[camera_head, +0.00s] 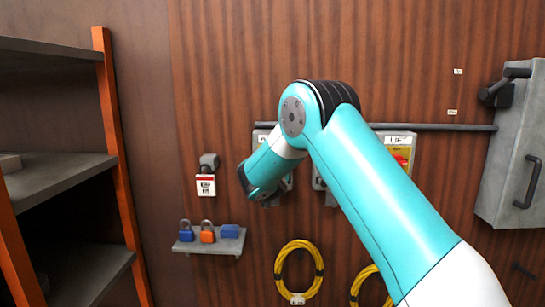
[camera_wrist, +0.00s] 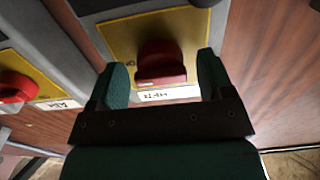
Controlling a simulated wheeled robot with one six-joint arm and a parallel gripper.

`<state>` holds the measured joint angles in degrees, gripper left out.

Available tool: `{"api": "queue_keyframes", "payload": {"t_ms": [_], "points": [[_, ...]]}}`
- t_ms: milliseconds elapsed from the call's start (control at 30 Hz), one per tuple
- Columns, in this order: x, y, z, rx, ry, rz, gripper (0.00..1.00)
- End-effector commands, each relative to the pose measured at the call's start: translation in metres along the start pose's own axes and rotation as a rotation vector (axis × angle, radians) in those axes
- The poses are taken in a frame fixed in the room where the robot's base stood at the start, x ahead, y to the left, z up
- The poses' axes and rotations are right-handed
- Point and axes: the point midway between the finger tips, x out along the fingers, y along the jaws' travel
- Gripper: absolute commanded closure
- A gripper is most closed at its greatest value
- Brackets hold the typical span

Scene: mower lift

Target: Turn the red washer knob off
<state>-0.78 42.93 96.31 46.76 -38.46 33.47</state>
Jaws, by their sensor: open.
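A red knob (camera_wrist: 160,65) sits on a yellow plate (camera_wrist: 125,35) in the wrist view. The small white label (camera_wrist: 168,94) by it is too blurred and tilted to read surely. My gripper (camera_wrist: 163,72) is open, with one dark green finger on each side of the knob. Gaps show between the knob and both fingers; how deep they reach around it I cannot tell. In the head view, my arm hides this knob and most of its grey box (camera_head: 262,138), whose label begins with W.
A second red knob (camera_wrist: 14,90) is at the left of the wrist view. A LIFT box (camera_head: 399,139) hangs right of my arm. A padlock shelf (camera_head: 212,243), yellow hoses (camera_head: 299,270), a grey cabinet (camera_head: 515,150) and an orange-posted rack (camera_head: 118,150) are around.

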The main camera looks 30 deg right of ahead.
Motion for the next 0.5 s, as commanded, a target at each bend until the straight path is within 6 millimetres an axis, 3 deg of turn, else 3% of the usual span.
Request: {"api": "queue_keyframes", "payload": {"t_ms": [333, 500], "points": [[0.0036, 0.0000, 0.0006, 0.000, 0.000, 0.000, 0.28], [0.0034, -0.0001, 0.0005, 0.000, 0.000, 0.000, 0.67]]}}
